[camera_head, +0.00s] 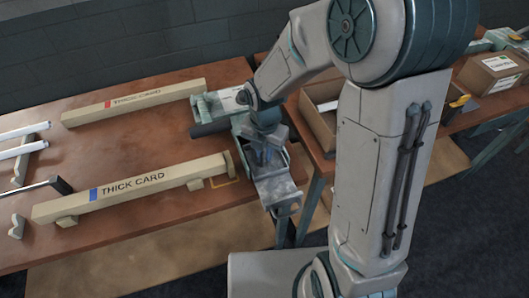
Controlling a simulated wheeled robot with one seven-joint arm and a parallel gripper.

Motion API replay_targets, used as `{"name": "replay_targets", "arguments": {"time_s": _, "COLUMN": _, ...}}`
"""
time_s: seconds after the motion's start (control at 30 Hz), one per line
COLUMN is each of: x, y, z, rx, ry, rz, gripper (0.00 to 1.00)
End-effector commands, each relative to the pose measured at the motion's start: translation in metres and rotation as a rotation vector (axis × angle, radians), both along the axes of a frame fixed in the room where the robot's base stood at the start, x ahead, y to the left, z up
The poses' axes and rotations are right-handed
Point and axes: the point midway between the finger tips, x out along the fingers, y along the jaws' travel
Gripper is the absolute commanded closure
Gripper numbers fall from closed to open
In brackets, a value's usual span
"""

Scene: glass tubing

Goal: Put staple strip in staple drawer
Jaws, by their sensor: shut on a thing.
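My gripper (264,154) points down into the grey-green stapling machine at the right end of the near table. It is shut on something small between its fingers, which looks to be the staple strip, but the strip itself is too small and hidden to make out. The grey metal staple drawer (277,188) sticks out of the machine's near side, past the table edge. My gripper is above its inner end. I cannot tell whether the strip touches the drawer floor.
White tubes (22,130) lie at the left. An open cardboard box (320,112) stands close on the right.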

Motion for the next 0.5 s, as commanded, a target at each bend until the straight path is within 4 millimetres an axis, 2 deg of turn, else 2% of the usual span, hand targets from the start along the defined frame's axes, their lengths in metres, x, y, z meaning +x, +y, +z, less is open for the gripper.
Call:
{"name": "replay_targets", "arguments": {"time_s": 0.1, "x": -0.0006, "y": 0.0000, "z": -0.0109, "rx": 0.000, "ry": 0.001, "rz": 0.001, "gripper": 1.00}}
{"name": "replay_targets", "arguments": {"time_s": 0.47, "x": -0.0001, "y": -0.0004, "z": -0.0153, "rx": 0.000, "ry": -0.001, "rz": 0.000, "gripper": 1.00}}
{"name": "replay_targets", "arguments": {"time_s": 0.5, "x": 0.0000, "y": -0.0004, "z": -0.0150, "rx": 0.000, "ry": -0.001, "rz": 0.000, "gripper": 0.79}}
